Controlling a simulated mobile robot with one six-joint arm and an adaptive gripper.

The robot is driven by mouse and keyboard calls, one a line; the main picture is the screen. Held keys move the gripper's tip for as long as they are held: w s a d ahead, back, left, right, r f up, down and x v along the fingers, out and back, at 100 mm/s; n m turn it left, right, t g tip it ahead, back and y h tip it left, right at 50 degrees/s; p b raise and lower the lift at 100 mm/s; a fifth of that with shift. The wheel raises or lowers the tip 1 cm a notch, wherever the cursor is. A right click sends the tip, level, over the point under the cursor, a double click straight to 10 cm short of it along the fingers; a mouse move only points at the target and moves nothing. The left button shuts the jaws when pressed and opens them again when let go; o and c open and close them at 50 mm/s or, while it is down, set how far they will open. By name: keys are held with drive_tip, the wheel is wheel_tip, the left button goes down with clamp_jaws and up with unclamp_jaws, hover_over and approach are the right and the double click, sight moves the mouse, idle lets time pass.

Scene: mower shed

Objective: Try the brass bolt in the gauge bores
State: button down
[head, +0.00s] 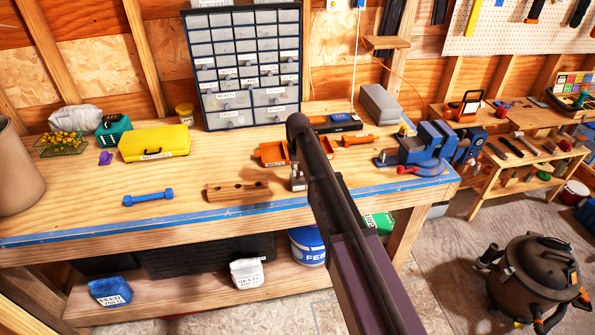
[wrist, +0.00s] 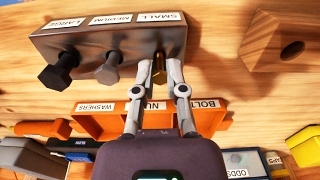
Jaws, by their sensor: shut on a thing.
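In the wrist view a dark metal gauge block (wrist: 90,42) carries the labels LARGE, MEDIUM and SMALL. A black hex bolt (wrist: 58,70) sticks out at LARGE and a grey hex bolt (wrist: 108,70) at MEDIUM. My gripper (wrist: 165,78) is shut on the brass bolt (wrist: 159,68), which is at the SMALL end of the block. The fingers hide much of the brass bolt, and I cannot tell how deep it sits in a bore. In the head view my gripper (head: 297,182) is low over the bench front, and my arm covers the area behind it.
An orange tray (wrist: 90,122) labelled WASHERS, NUTS and BOLTS lies close to the gripper. A wooden block with holes (head: 238,190) and a blue dumbbell-shaped thing (head: 148,197) lie left on the bench. A blue vise (head: 425,150) stands right.

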drive_tip(key=shift+f, duration=0.3)
drive_tip(key=c, duration=0.6)
unclamp_jaws()
drive_tip(key=shift+r, duration=0.2)
wheel_tip(320, 180, up, 9)
drive_tip(key=p, duration=0.8)
drive_tip(key=shift+p, duration=0.4)
drive_tip(key=shift+f, duration=0.1)
drive_tip(key=s+d+f+m+b, duration=0.1)
drive_tip(key=s+d+f+b, duration=0.1)
drive_tip(key=s+d, duration=0.6)
drive_tip(key=s+d+f+m+b, duration=0.1)
drive_tip(key=s+d+f+b, duration=0.2)
drive_tip(key=s+d, duration=0.4)
drive_tip(key=s+d+f+m+b, duration=0.1)
drive_tip(key=s+d+f+b, duration=0.1)
drive_tip(key=s+d, duration=0.6)
drive_tip(key=shift+s+d+f+b, duration=0.15)
drive_tip(key=shift+s+f+b, duration=0.1)
drive_tip(key=shift+s, duration=0.55)
drive_tip(key=shift+s+d+f+b, duration=0.15)
drive_tip(key=shift+s+b, duration=0.05)
drive_tip(key=shift+s, duration=0.6)
